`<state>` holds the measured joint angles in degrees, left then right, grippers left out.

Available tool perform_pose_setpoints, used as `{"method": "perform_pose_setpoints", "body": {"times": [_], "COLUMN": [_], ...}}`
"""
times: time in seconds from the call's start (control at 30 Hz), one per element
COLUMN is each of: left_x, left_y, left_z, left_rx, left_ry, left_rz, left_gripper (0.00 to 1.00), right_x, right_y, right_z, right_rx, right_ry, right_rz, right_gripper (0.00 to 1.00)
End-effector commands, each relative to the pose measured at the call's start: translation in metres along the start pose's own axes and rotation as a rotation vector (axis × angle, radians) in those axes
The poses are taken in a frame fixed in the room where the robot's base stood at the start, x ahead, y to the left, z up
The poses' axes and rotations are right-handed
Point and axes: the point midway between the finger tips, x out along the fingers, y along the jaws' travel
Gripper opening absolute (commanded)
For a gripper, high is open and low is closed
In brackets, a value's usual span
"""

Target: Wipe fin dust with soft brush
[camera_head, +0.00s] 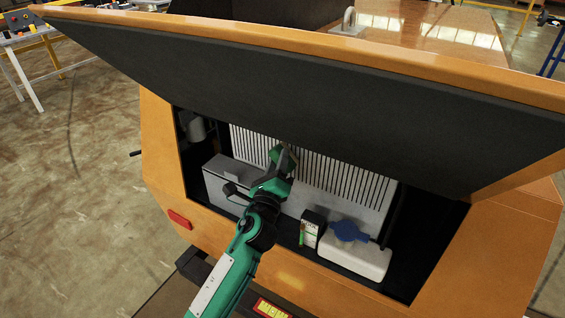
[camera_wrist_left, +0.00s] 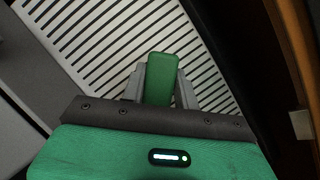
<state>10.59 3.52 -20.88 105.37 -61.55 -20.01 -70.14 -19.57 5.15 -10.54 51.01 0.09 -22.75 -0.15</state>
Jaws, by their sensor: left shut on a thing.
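The slotted light-grey fins (camera_head: 345,182) stand upright inside the open orange housing, and they fill much of the left wrist view (camera_wrist_left: 110,38). My left gripper (camera_head: 284,162) is in front of the fins, at their left-middle part. Its grey fingers (camera_wrist_left: 161,88) are shut on a green block-like thing, which looks like the brush (camera_wrist_left: 162,72). The green end points toward the fins. Its bristles are hidden, and I cannot tell whether it touches the fins. Dust is not clear at this size. My right gripper is not in view.
The raised orange lid (camera_head: 300,85) with its dark underside hangs above the opening. A grey box (camera_head: 225,182), a small carton (camera_head: 311,229) and a white container (camera_head: 357,259) with a blue cap (camera_head: 349,231) stand below the fins.

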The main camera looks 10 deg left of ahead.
Motion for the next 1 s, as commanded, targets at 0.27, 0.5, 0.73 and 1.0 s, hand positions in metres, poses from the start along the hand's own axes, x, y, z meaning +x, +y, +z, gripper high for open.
{"method": "perform_pose_setpoints", "body": {"times": [0.27,0.5,0.73,1.0], "left_x": [0.006,0.008,0.011,0.015], "left_y": [0.016,0.024,0.034,0.047], "left_z": [0.016,0.023,0.034,0.045], "left_rx": [0.004,0.000,0.003,0.000], "left_ry": [-0.001,-0.001,-0.002,-0.001], "left_rz": [0.001,0.001,0.000,0.001], "left_gripper": [0.09,0.09,0.09,0.09], "right_x": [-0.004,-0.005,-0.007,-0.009], "right_y": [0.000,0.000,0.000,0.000], "right_z": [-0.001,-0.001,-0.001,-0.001], "right_rx": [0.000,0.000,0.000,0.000], "right_ry": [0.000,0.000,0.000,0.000], "right_rz": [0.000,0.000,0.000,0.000], "right_gripper": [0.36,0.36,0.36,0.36]}}
